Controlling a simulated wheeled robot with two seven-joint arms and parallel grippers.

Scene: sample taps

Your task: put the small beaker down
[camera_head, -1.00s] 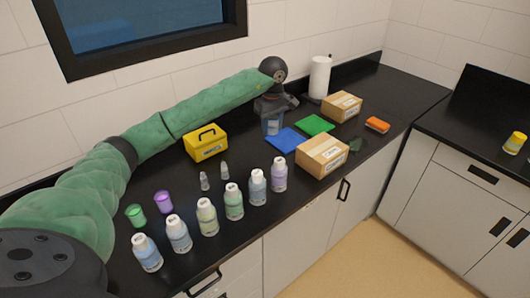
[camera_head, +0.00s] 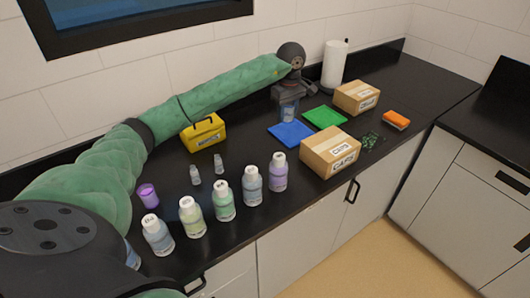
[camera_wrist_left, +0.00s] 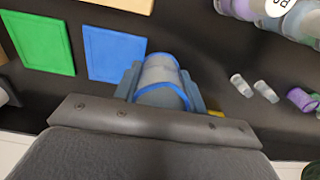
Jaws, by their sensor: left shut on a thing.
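The small beaker (camera_head: 289,112) is clear with a blue rim and a pale label. My left gripper (camera_head: 288,97) is shut on it near the back wall, behind the blue mat (camera_head: 290,133). The left wrist view shows the beaker (camera_wrist_left: 162,78) between the two fingers of the left gripper (camera_wrist_left: 160,88), with the blue mat (camera_wrist_left: 113,53) close by and not under it. I cannot tell whether the beaker's base touches the counter. My right gripper is not in view.
A green mat (camera_head: 325,117) lies right of the blue one. Cardboard boxes (camera_head: 330,152) (camera_head: 356,97), a paper roll (camera_head: 335,65) and an orange block (camera_head: 396,120) stand right. A yellow case (camera_head: 203,133), small vials (camera_head: 219,164) and several bottles (camera_head: 223,201) stand left and in front.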

